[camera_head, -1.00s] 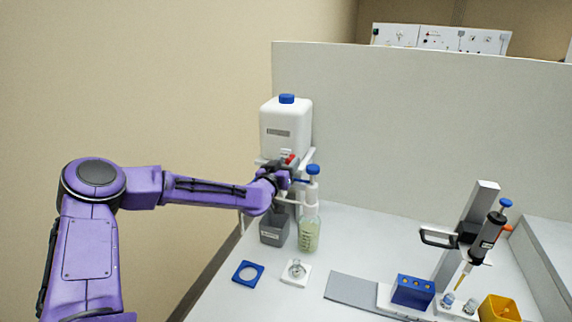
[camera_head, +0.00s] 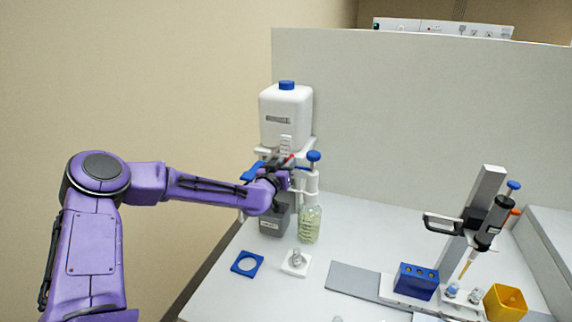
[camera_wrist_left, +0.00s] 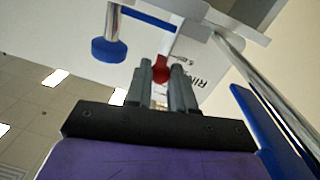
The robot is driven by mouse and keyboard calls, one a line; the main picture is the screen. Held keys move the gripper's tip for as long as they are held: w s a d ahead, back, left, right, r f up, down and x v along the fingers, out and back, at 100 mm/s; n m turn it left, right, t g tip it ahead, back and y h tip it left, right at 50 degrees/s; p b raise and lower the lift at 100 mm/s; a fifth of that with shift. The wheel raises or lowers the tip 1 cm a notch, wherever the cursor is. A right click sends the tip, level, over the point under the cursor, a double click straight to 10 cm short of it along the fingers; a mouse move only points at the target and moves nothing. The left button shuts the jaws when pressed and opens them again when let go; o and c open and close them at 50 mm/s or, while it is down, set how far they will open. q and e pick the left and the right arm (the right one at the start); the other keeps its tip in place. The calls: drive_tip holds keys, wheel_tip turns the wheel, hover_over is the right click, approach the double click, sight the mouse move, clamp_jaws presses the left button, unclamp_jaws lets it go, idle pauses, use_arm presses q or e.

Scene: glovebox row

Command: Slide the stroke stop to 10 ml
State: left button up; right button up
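The red stroke stop (camera_head: 291,156) is a small piece on the white dispenser below the white tank (camera_head: 285,118). In the left wrist view the red piece (camera_wrist_left: 161,69) fills the narrow gap between the two grey fingertips. My left gripper (camera_head: 280,169) reaches it from the left and appears shut on it; the far side of the contact is hidden. A pale toothed or marked strip (camera_head: 285,142) shows just above the red piece, its marks too small to read. A bottle of pale green liquid (camera_head: 310,224) stands below. My right gripper is not in view.
A blue-capped plunger (camera_head: 313,156) stands right of the gripper; a blue handle (camera_head: 252,171) lies left. A grey box (camera_head: 274,222) is below. A blue ring plate (camera_head: 247,263), white plate (camera_head: 296,262), blue rack (camera_head: 416,281) and yellow bin (camera_head: 505,302) stand nearer.

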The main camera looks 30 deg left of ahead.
use_arm(q)
drive_tip(key=o, duration=0.4)
drive_tip(key=shift+c, duration=0.2)
drive_tip(key=s+d, duration=0.1)
drive_tip(key=s, duration=0.9)
drive_tip(key=shift+s+d, duration=0.25)
drive_tip(key=shift+d, duration=0.1)
